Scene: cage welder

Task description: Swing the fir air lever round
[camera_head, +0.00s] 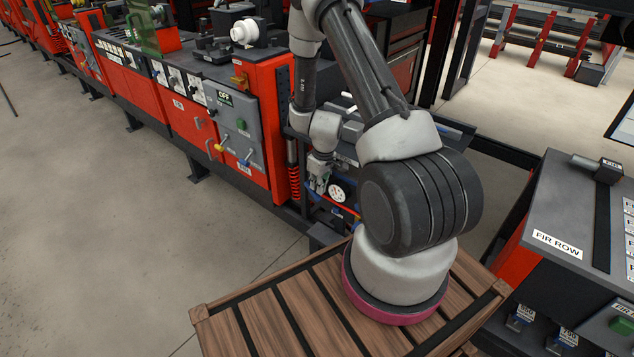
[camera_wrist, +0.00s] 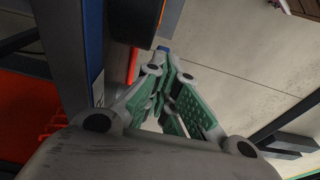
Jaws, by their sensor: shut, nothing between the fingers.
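A console labelled FIR ROW (camera_head: 557,244) stands at the right in the head view. Low on its front are small blue-handled fittings with white tags (camera_head: 520,316), partly cut off; I cannot tell whether one is the fir air lever. My gripper (camera_head: 318,186) is at the far side of my arm, beside a white round gauge (camera_head: 338,193) and well left of that console. In the wrist view my gripper (camera_wrist: 165,68) has its green-padded fingers together with nothing between them.
A red machine with a grey panel (camera_head: 232,125), carrying yellow and blue handles, stands left of my arm. A slatted wooden platform (camera_head: 262,325) lies in front. The wrist view shows a dark block (camera_wrist: 135,20) close beyond the fingers and open floor (camera_wrist: 240,65) to the right.

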